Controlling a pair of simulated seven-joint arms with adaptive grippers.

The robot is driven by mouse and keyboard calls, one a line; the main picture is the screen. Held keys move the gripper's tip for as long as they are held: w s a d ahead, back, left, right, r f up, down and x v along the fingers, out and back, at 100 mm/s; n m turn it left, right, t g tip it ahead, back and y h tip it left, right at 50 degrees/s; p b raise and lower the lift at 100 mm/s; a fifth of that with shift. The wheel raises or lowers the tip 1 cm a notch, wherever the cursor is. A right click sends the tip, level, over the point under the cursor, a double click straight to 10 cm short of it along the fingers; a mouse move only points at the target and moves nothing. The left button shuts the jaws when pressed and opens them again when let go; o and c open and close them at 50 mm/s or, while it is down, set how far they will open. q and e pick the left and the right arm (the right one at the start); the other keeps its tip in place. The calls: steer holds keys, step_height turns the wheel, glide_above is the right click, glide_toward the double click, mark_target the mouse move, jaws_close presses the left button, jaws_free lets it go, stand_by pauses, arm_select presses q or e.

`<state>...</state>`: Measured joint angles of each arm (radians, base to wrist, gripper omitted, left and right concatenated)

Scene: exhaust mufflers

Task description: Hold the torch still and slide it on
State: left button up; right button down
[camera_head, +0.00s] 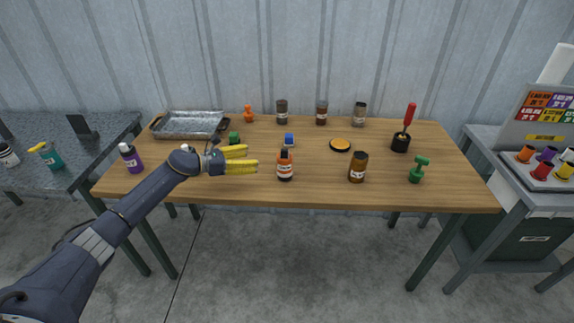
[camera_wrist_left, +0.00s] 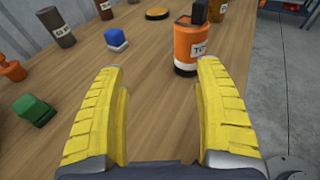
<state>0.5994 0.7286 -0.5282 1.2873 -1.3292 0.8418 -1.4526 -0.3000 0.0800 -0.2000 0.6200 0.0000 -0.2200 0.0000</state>
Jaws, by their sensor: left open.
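An orange cylinder with a white label and a dark top (camera_head: 285,170), which looks like the torch, stands upright near the table's front edge. It also shows in the left wrist view (camera_wrist_left: 188,50), with a black raised piece on top; the label is only partly legible. My left gripper (camera_head: 252,159) is open and empty over the table, to the left of the cylinder and apart from it. In the left wrist view the yellow fingers (camera_wrist_left: 160,66) are spread wide, with the cylinder ahead of the right-hand finger. My right gripper is not in view.
A blue block (camera_head: 289,140) and a green object (camera_head: 234,138) lie behind the gripper. A brown jar (camera_head: 358,168) and a green object (camera_head: 419,170) stand to the right. A purple bottle (camera_head: 131,158) and metal tray (camera_head: 190,124) are left. Bare wood surrounds the cylinder.

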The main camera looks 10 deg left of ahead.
mark_target(282, 171)
arm_select(q)
steer(key=shift+m+g+h, duration=0.3)
steer(key=shift+m+g, duration=0.4)
steer(key=shift+g, duration=0.1)
steer(key=s+d+f, duration=0.2)
steer(key=d, duration=0.1)
steer(key=shift+f, duration=0.15)
steer(key=shift+s+d+f, duration=0.15)
steer(key=shift+d+f, duration=0.1)
steer(key=shift+d, duration=0.15)
steer(key=shift+x, duration=4.75)
steer(key=shift+f, duration=0.1)
steer(key=c, duration=0.8)
